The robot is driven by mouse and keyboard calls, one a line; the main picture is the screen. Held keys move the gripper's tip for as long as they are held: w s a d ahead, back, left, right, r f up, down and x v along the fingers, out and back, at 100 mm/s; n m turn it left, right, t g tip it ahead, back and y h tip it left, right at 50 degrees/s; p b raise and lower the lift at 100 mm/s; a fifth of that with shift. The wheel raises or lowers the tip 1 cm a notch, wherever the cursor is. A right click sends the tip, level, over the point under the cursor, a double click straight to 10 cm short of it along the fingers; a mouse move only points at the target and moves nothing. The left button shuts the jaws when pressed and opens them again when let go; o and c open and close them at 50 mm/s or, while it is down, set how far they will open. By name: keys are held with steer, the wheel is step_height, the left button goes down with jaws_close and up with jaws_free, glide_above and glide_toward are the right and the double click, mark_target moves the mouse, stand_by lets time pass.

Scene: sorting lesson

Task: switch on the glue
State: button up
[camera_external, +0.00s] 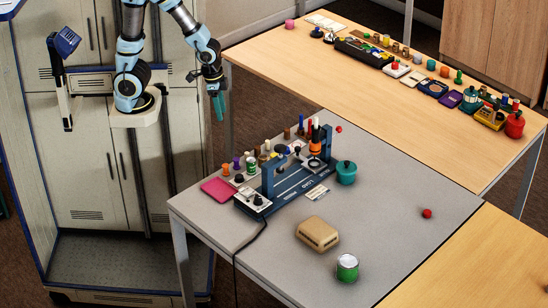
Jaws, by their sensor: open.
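My gripper (218,108), with teal fingers pointing down, hangs in the air to the left of the grey table (395,230). It is open and touches nothing. On the table stands a dark blue device (285,183) with upright posts and a long base. At its front left end is a pale panel with a dark knob (258,199). An orange bottle-like thing (315,145) stands at its far end. No readable label marks the glue, and I cannot tell whether anything is on.
Several small bottles (238,168) stand behind the device, with a pink pad (218,189) at left. A teal pot (346,171), a tan box (318,233), a green-and-white can (347,267) and a red ball (427,213) stand apart. A black cable (240,250) hangs over the front edge.

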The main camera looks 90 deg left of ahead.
mark_target(249, 193)
steer(key=w+d+m+b, duration=0.1)
steer(key=w+d, duration=0.1)
steer(key=d, duration=0.1)
steer(key=w+d+f+m, duration=0.1)
steer(key=d, duration=0.2)
steer(key=w+d+f+m+b, duration=0.1)
steer(key=w+d+m, duration=0.1)
steer(key=shift+w+d+b, duration=0.3)
steer(key=shift+d, duration=0.1)
steer(key=c, duration=0.4)
steer(key=d+m, duration=0.1)
steer(key=d, duration=0.2)
steer(key=w+d+m+b, duration=0.1)
steer(key=d, duration=0.2)
steer(key=w+d+m+h, duration=0.1)
steer(key=d, duration=0.2)
steer(key=shift+w+d+f+b, duration=0.25)
steer(key=shift+f+b, duration=0.05)
steer(key=shift+f, duration=0.05)
jaws_close()
steer(key=f, duration=0.4)
steer(key=w+d+f+p, duration=0.1)
steer(key=f, duration=0.4)
steer(key=f+p, duration=0.1)
steer(key=f, duration=0.4)
steer(key=shift+w+d, duration=0.15)
steer(key=shift+w, duration=0.05)
steer(key=shift+r, duration=0.1)
steer(key=shift+g, duration=0.3)
